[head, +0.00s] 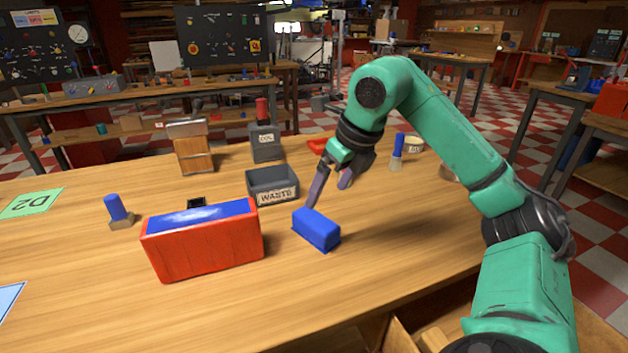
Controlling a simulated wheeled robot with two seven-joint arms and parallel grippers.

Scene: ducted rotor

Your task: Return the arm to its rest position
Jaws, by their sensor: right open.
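My right arm (440,125), green with dark joints, comes in from the right and bends down over the wooden table. My right gripper (330,190) is open and empty, its fingers pointing down and spread. One finger shows just behind a blue block (317,230) that sits on the table; I cannot tell whether it touches the block. My left gripper is not in view.
A red box with a blue top (203,240) stands left of the block. Behind are a grey waste bin (272,186), a wooden box (193,150) and a grey bin (266,142). A blue-handled tool (397,150) stands at the right.

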